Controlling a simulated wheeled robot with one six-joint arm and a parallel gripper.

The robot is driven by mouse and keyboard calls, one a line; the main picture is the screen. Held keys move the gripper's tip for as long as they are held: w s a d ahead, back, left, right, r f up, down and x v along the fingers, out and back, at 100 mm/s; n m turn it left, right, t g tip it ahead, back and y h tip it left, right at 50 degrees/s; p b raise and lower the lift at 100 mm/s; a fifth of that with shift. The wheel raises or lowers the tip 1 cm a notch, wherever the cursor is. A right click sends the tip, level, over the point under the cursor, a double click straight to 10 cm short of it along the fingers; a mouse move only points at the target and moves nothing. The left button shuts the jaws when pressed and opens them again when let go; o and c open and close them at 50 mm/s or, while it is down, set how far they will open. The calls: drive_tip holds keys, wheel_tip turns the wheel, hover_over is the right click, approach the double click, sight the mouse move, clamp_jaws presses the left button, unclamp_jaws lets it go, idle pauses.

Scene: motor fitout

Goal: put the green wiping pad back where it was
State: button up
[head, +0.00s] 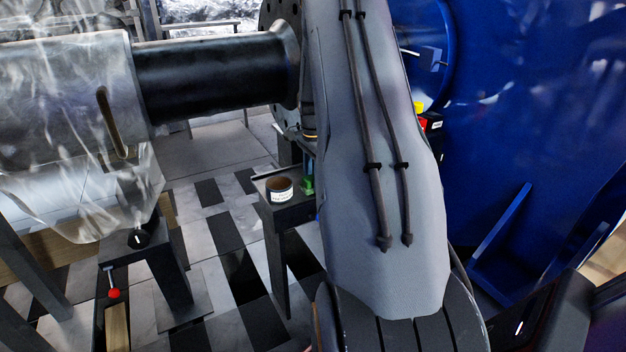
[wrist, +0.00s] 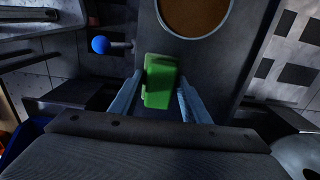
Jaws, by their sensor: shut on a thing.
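The green wiping pad (wrist: 160,82) is between the two fingers of my gripper (wrist: 160,98) in the wrist view. My gripper is shut on it. The pad is over or on a dark grey stand top, and I cannot tell whether it touches the surface. In the head view the green pad (head: 308,184) shows at the right end of the small dark stand (head: 290,212), partly hidden by my arm. My gripper is mostly hidden there.
An open tin with brown contents (head: 279,189) stands on the stand close to the pad; it also shows in the wrist view (wrist: 195,14). A blue ball knob (wrist: 100,45) is left of the pad. A large shaft (head: 215,75) runs above the stand, and a blue housing (head: 530,120) stands right.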

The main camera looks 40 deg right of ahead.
drive_tip(key=shift+f, duration=0.15)
drive_tip(key=o, duration=1)
